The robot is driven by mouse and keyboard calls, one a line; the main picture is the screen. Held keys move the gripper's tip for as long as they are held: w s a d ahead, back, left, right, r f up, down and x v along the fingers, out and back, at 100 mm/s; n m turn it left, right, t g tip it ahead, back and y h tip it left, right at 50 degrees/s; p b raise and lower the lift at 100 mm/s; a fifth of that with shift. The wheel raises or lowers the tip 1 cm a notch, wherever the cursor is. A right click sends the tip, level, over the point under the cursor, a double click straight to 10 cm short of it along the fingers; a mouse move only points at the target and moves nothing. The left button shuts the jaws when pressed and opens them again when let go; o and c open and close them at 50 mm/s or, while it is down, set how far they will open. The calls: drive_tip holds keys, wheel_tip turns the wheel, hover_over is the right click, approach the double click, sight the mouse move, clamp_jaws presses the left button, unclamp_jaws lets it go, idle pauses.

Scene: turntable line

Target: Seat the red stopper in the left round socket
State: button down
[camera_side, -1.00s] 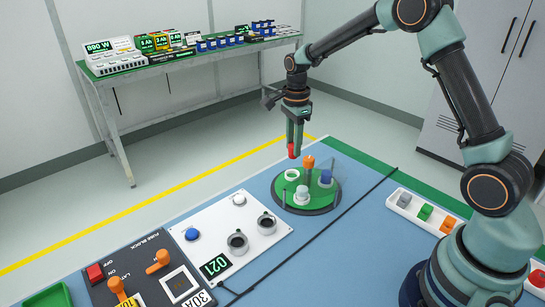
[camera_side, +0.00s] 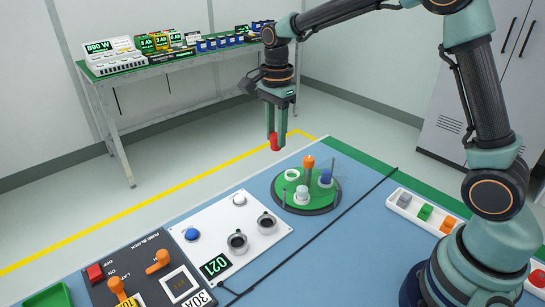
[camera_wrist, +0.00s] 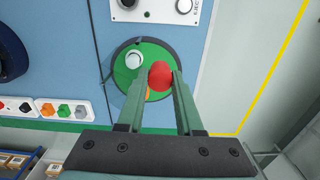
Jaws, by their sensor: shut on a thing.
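My gripper (camera_side: 276,132) is shut on the red stopper (camera_side: 275,143), which hangs from the fingertips high above the far edge of the blue table. In the wrist view the red stopper (camera_wrist: 161,75) sits between the two fingers (camera_wrist: 161,82). The left round socket (camera_side: 238,243) is a dark-rimmed ring on the white panel (camera_side: 213,223), well below and nearer the camera than the gripper. The right round socket (camera_side: 267,223) is beside it. Both look empty.
The green turntable (camera_side: 284,204) holds orange, blue and white pieces and thin posts. The panel also has a blue button (camera_side: 192,235), a white button (camera_side: 239,200) and a "021" display (camera_side: 215,267). A fuse block (camera_side: 150,275) stands front left. A cable (camera_side: 320,232) crosses the table.

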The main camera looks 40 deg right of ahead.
drive_tip(key=shift+s+a+f+n, duration=0.55)
drive_tip(key=shift+s+a+f, duration=0.6)
drive_tip(key=shift+a+f, duration=0.6)
drive_tip(key=shift+s+a+f+n, duration=0.6)
drive_tip(key=shift+s+a+f, duration=0.65)
drive_tip(key=shift+f, duration=0.85)
drive_tip(key=shift+s+a+f+n, duration=0.55)
drive_tip(key=shift+s+a+f, duration=0.5)
drive_tip(key=shift+a+f, duration=0.7)
drive_tip(key=shift+d+f, duration=0.2)
drive_tip(key=shift+f, duration=1.1)
drive_tip(key=shift+c, duration=2.4)
unclamp_jaws()
wheel_tip(320, 180, up, 12)
